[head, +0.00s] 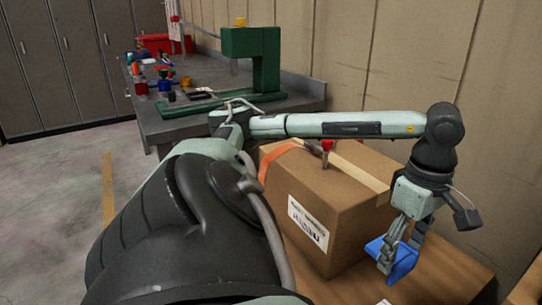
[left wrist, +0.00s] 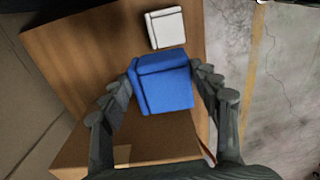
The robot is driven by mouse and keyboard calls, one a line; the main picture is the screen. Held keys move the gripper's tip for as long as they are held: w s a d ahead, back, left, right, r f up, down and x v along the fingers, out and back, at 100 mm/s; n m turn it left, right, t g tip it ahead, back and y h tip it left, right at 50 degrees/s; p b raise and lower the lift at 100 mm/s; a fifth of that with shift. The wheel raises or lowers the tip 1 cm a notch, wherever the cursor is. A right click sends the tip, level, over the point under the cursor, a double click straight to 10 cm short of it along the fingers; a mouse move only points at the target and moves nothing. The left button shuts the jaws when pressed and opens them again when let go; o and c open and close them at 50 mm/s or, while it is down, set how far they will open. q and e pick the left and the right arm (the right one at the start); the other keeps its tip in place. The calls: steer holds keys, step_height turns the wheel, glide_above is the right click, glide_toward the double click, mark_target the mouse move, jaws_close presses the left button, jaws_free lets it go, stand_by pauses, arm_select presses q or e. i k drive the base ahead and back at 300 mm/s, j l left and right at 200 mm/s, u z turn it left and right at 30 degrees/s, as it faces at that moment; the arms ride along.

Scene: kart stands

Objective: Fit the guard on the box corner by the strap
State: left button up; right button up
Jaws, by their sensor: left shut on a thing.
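The cardboard box (head: 345,215) sits on a wooden-topped stand with a white label on its side; its edge also shows in the left wrist view (left wrist: 150,135). An orange strap (head: 272,160) runs over the box's far left part. The blue guard (head: 400,262) is an angled piece beyond the box's right end, apart from the strap; it also shows in the left wrist view (left wrist: 168,88). My left gripper (head: 393,252) points down, with its fingers closed on the guard's two sides. My right gripper is out of view.
A white piece (left wrist: 166,27) lies on the wooden stand top (left wrist: 85,45) beside the guard. A red-topped item (head: 327,147) stands at the box top. Behind is a grey bench (head: 165,127) with a green press (head: 262,55). A wall is close on the right.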

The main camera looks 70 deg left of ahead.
mark_target(269, 157)
steer(key=k+j+u, duration=0.2)
steer(key=k+j, duration=0.45)
steer(key=j, duration=0.15)
steer(key=k+j+u, duration=0.15)
steer(key=j, duration=0.15)
steer(key=k+j, duration=0.1)
steer(key=j, duration=0.2)
